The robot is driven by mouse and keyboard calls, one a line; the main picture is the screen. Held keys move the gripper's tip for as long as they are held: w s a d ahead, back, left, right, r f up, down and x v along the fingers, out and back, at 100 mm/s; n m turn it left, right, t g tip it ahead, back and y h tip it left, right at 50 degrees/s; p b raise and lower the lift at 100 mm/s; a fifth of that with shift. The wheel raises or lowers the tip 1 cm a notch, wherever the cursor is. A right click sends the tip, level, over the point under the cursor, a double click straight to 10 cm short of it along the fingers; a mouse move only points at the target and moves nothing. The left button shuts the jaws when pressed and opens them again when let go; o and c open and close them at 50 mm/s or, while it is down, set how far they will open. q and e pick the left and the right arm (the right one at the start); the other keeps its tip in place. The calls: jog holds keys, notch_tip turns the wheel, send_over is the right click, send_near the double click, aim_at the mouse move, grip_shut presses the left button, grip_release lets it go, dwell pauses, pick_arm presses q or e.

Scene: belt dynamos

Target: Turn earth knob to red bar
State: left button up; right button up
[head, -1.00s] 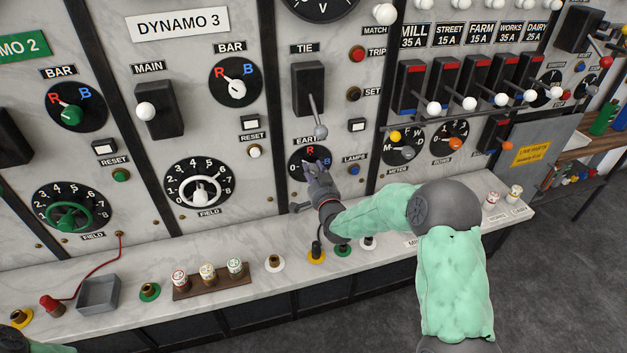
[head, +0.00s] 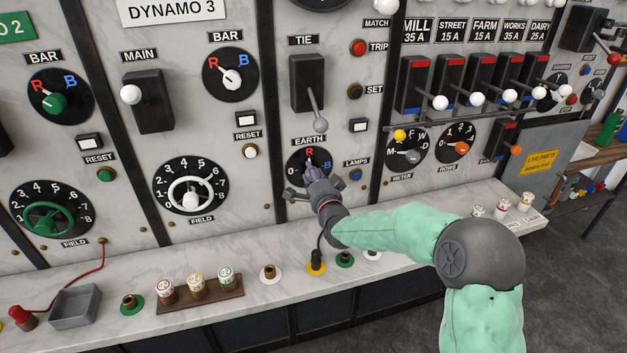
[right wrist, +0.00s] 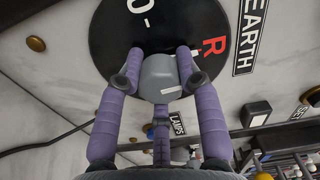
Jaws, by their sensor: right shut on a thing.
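The earth knob's black dial (head: 294,165) is on the marble panel below the TIE lever, with a 0 at left and a red R at top. In the right wrist view the grey knob (right wrist: 160,78) sits between the fingers, and the dial (right wrist: 110,30) shows the 0 and the R. My right gripper (head: 314,178) is shut on the knob; in the wrist view its purple fingers (right wrist: 158,75) press both sides. A pale pointer mark shows near the R in the wrist view. The gripper hides part of the dial in the head view. My left gripper is not in view.
The TIE lever (head: 317,110) hangs just above the earth dial. A LAMPS label (head: 356,161) is close at right. The marble ledge (head: 420,232) below carries sockets and several plugs. The FIELD wheel (head: 190,187) is at left.

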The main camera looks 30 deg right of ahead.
jog(key=shift+a+f, duration=0.4)
jog(key=shift+f, duration=0.15)
jog(key=o, duration=1.2)
jog(key=shift+w+a, duration=0.1)
jog(key=shift+c, duration=0.2)
jog(key=shift+r, duration=0.2)
jog(key=shift+d+r, duration=0.15)
jog(key=shift+d, duration=0.05)
jog(key=v, duration=1.2)
